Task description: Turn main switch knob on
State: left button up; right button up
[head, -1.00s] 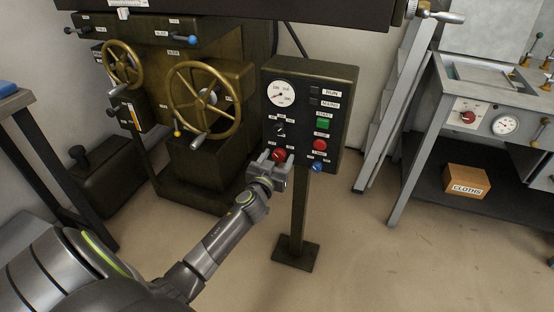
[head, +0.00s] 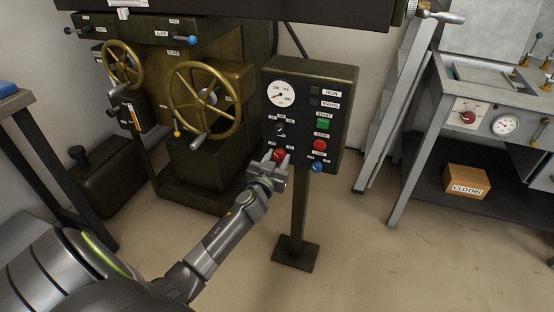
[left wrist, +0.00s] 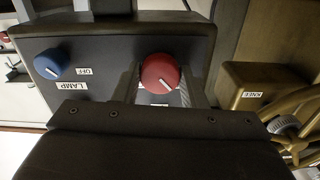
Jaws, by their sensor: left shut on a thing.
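The red main switch knob (head: 279,154) sits low on the left of the dark control panel (head: 335,150). My left gripper (head: 277,158) is shut on this knob, with a finger at either side. In the left wrist view the round red knob (left wrist: 160,72) shows between the two fingers (left wrist: 158,88), its white mark slanting toward the lower right. The label by the knob is mostly hidden by the gripper. My right gripper is not in view.
A blue lamp knob (head: 317,167) is to the right of the gripper, below a red button (head: 319,145) and green start button (head: 323,124). A small black selector (head: 280,130) and a dial gauge (head: 281,93) are above. Brass handwheels (head: 205,98) stand to the left.

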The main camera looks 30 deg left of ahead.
pick_arm(q)
jog(key=m, duration=0.6)
jog(key=shift+m, duration=0.3)
jog(key=m, duration=0.4)
jog(key=shift+m+p, duration=0.3)
jog(key=shift+p, duration=0.05)
jog(key=m, duration=0.4)
jog(key=shift+p, duration=0.35)
jog(key=shift+f+m, duration=0.1)
jog(key=shift+m, duration=1)
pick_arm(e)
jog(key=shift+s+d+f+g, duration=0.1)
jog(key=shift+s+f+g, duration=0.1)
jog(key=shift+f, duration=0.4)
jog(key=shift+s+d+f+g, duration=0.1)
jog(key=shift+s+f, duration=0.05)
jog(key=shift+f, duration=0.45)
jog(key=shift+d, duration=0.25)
pick_arm(q)
jog(key=o, duration=1)
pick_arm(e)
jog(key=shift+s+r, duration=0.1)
